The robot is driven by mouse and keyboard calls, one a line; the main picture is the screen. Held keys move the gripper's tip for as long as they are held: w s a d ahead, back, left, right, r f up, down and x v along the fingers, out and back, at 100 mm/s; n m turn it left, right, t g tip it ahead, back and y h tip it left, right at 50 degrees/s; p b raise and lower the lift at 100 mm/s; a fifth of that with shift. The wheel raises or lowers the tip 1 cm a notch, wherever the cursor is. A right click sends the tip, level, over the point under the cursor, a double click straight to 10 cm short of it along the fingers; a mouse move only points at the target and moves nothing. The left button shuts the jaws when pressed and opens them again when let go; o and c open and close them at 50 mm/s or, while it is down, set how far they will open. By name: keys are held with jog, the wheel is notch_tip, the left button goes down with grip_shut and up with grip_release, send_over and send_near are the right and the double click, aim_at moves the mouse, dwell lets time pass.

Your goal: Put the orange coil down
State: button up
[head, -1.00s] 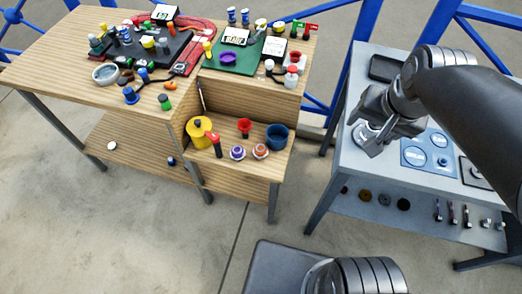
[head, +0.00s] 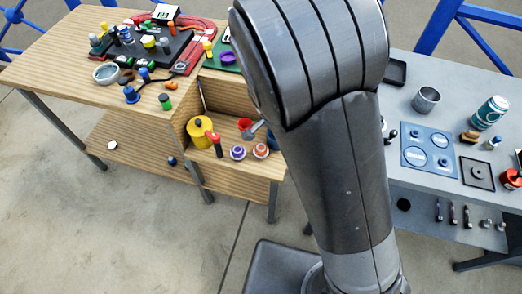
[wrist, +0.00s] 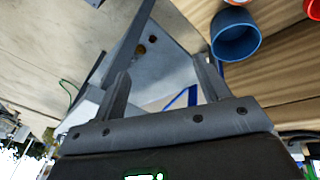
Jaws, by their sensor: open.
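The orange coil (head: 260,150) rests on the lower compartment floor of the wooden bench, just right of a purple coil (head: 237,152). In the wrist view, an orange piece (wrist: 241,2) at the top edge looks like the same coil, mostly cut off. My gripper (wrist: 162,68) is open in the wrist view, with nothing between its fingers. The coil lies beyond the fingers, up and to the right in that view. In the head view my arm hides most of the gripper; a small grey part shows just above the orange coil.
A yellow pot (head: 200,131) and a red cup (head: 245,125) share the compartment. The grey table (head: 455,92) at right holds a mug and a can.

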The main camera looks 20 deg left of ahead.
aim_at(259, 148)
jog(key=a+f+t+h, duration=0.1)
jog(key=a+f+t, duration=0.1)
jog(key=a+f, duration=0.1)
jog(key=a+f+t+h, duration=0.1)
jog(key=a+f+t, duration=0.1)
jog(key=f, duration=0.3)
jog(key=s+a+f+m+t+h, duration=0.1)
jog(key=a+f+t, duration=0.1)
jog(key=a+f, duration=0.2)
jog(key=shift+a+f+h, duration=0.1)
jog(key=shift+a+h, duration=0.2)
jog(key=shift+a, duration=0.2)
jog(key=shift+w+a+f+t, duration=0.15)
jog(key=shift+a+f+t, duration=0.1)
jog(key=shift+a+t, duration=0.5)
jog(key=shift+w+a+t, duration=0.2)
jog(key=shift+a+t, duration=0.3)
jog(key=shift+t, duration=0.35)
jog(key=shift+x, duration=2.5)
jog(key=shift+a, duration=0.15)
jog(key=shift+c, duration=0.4)
jog(key=c, duration=1.2)
